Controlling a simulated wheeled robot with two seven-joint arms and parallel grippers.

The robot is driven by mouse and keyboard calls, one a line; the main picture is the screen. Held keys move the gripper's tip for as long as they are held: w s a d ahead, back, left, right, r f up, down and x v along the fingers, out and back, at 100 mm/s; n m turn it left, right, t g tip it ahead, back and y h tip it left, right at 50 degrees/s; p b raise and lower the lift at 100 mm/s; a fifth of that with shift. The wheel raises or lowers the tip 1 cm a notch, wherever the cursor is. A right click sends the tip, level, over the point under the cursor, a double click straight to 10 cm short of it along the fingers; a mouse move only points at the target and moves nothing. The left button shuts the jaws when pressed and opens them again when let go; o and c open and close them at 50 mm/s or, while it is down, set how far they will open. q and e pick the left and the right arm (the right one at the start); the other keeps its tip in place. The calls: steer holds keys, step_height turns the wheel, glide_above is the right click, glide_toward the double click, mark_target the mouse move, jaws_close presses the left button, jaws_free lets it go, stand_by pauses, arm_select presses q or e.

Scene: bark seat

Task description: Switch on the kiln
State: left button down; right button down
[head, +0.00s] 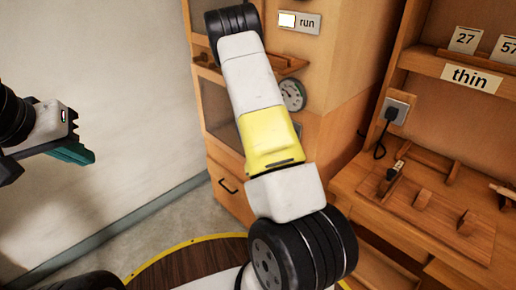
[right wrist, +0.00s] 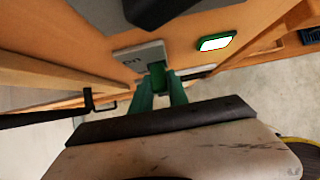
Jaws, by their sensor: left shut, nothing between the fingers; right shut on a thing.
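The kiln is a tall wooden cabinet (head: 320,130) with a round gauge (head: 292,95), partly behind my right arm. Its "run" plate (head: 300,22) carries a bright white lamp. My right gripper is hidden in the head view. In the right wrist view my right gripper (right wrist: 158,80) is shut at a grey plate with upside-down lettering (right wrist: 137,58), on what looks like a small switch; the fingers mostly hide it. A lit green-framed lamp (right wrist: 215,42) is beside it. My left gripper (head: 78,152) is shut and empty, away from the kiln near the wall.
A wooden workbench (head: 440,240) on the right holds small wooden blocks and a black-plugged socket (head: 397,108). A shelf with a "thin" label (head: 471,77) and number cards is above it. A drawer with a black handle (head: 228,186) is low on the cabinet. The pale wall (head: 110,60) is bare.

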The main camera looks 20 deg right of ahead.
steer(key=c, duration=1.3)
jaws_free()
steer(key=shift+v, duration=3.9)
